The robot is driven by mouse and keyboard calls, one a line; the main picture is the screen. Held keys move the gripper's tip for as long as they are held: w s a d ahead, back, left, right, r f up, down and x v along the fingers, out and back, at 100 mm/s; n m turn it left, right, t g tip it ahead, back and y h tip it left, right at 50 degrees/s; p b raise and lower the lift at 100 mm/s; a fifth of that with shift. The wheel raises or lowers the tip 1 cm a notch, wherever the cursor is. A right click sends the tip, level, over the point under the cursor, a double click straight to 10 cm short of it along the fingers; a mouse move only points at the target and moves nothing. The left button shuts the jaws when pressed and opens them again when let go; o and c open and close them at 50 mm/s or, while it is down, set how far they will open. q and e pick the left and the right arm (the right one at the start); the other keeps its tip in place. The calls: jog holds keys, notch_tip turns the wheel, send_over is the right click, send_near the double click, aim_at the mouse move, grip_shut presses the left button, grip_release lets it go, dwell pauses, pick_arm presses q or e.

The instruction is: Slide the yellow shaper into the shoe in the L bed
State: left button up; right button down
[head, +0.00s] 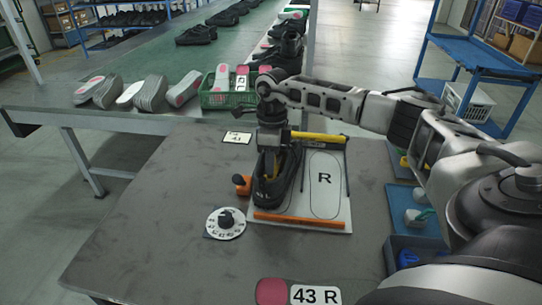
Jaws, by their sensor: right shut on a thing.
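A black shoe (268,191) lies on the left half of the white fixture board (342,212), toe toward me; the bed marking under it is hidden. My right gripper (273,143) points down over the shoe's heel end, shut on the yellow shaper (271,167). The R bed (325,180), beside the shoe, is empty. My left gripper is not in view.
A yellow bar (318,138) and an orange bar (299,219) edge the board. An orange knob (242,185) and a numbered dial (225,223) are at left. A 43 R sole (300,292) lies in front. A green crate (222,96) stands behind. The table's left side is clear.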

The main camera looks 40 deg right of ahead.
jog(key=shift+f, duration=0.2)
jog(key=c, duration=1.2)
grip_release()
jog(key=shift+o, duration=0.2)
jog(key=shift+r, duration=0.1)
jog(key=shift+r+p, duration=1.25)
jog(key=shift+r, duration=0.2)
jog(key=shift+r, duration=0.15)
jog(key=shift+r+p, duration=2.7)
jog(key=shift+r, duration=0.7)
